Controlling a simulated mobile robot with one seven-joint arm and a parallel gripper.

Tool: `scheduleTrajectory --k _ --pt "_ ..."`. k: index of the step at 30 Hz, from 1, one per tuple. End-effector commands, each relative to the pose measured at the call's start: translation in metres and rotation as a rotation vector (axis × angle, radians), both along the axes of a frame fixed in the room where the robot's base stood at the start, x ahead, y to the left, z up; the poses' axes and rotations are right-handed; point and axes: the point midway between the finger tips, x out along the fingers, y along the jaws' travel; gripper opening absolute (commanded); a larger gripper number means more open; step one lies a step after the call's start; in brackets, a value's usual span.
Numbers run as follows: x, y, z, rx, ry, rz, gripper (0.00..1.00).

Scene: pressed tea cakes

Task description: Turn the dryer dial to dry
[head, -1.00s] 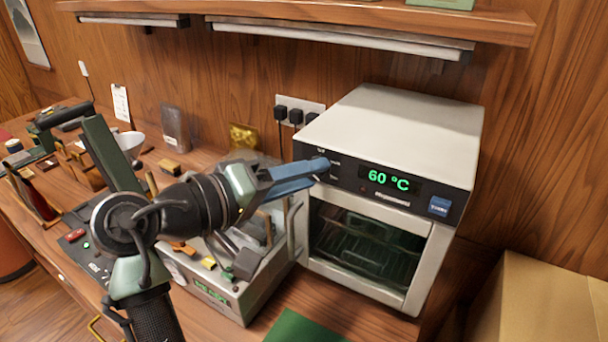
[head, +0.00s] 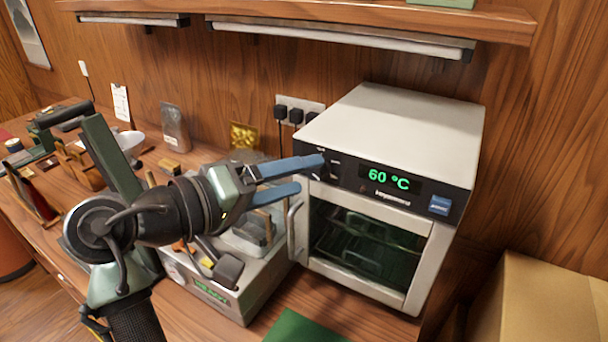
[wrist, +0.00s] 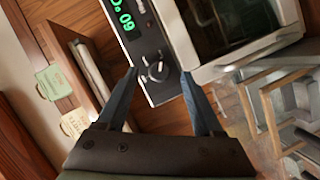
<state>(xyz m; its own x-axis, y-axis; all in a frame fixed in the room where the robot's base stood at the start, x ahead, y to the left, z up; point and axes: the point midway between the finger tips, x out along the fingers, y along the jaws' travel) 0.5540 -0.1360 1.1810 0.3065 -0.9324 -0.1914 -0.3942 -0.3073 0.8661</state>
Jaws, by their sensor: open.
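The dryer (head: 390,125) is a white-topped box with a black front panel and a green display (head: 389,179) reading 60 °C. Its dial (wrist: 157,70) shows in the wrist view as a dark round knob with a light pointer and marks around it. My gripper (head: 310,175) has two blue fingers, spread apart and empty. In the wrist view the fingertips (wrist: 160,71) stand on either side of the dial, with visible space between; I cannot tell whether they touch the panel.
The dryer's glass door (head: 366,243) is closed, with a handle (head: 294,230) at its left just below my gripper. A cardboard box (head: 550,300) is at lower right.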

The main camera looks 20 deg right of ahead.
Motion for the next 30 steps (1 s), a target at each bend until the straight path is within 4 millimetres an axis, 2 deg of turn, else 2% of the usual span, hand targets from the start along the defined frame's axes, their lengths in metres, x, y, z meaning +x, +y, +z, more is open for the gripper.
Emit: scheduleTrajectory --k 9,15,20,30 --pt "-0.021 0.067 0.013 0.0 -0.002 0.004 0.68" --pt "-0.031 0.094 0.019 0.001 0.001 0.002 0.68" --pt "-0.034 0.102 0.021 0.001 0.0 0.0 0.68" --pt "-0.033 0.101 0.022 0.004 -0.003 0.007 0.68"
